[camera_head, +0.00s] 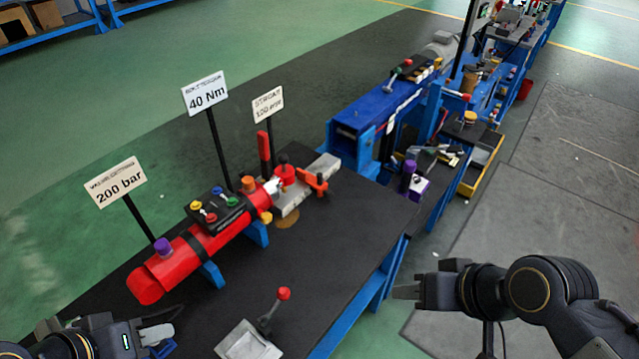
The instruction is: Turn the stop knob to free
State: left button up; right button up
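A red cylinder (178,268) lies on blue supports on the black-topped bench. A black block (222,212) with small yellow, green and red knobs sits on top. No label tells me which is the stop knob or its setting. My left gripper (170,325) is at the bottom left, in front of the cylinder and apart from it. My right gripper (408,293) is right of the bench edge, touching nothing. Their finger gaps are unclear.
A red-balled lever on a grey plate (248,343) stands at the bench front. An upright red lever (264,150) and an orange clamp (314,181) are at the cylinder's right end. Signs on posts, including 200 bar (117,184), stand behind. Blue machinery (375,110) continues back right.

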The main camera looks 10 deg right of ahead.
aim_at(329, 194)
jog(key=i+l, duration=0.15)
jog(key=l, duration=0.25)
jog(key=i+l, duration=0.15)
jog(key=l, duration=0.2)
jog(key=i+l, duration=0.15)
jog(key=l, duration=0.25)
jog(key=i+l, duration=0.15)
jog(key=l, duration=0.25)
jog(key=i+l+u, duration=0.2)
jog(key=l+u, duration=0.15)
jog(key=l, duration=0.3)
jog(key=i+l+u, duration=0.1)
jog(key=l+u, duration=0.25)
jog(key=l, duration=0.3)
jog(key=l+u, duration=0.3)
jog(key=l, duration=0.4)
jog(key=u, duration=1.5)
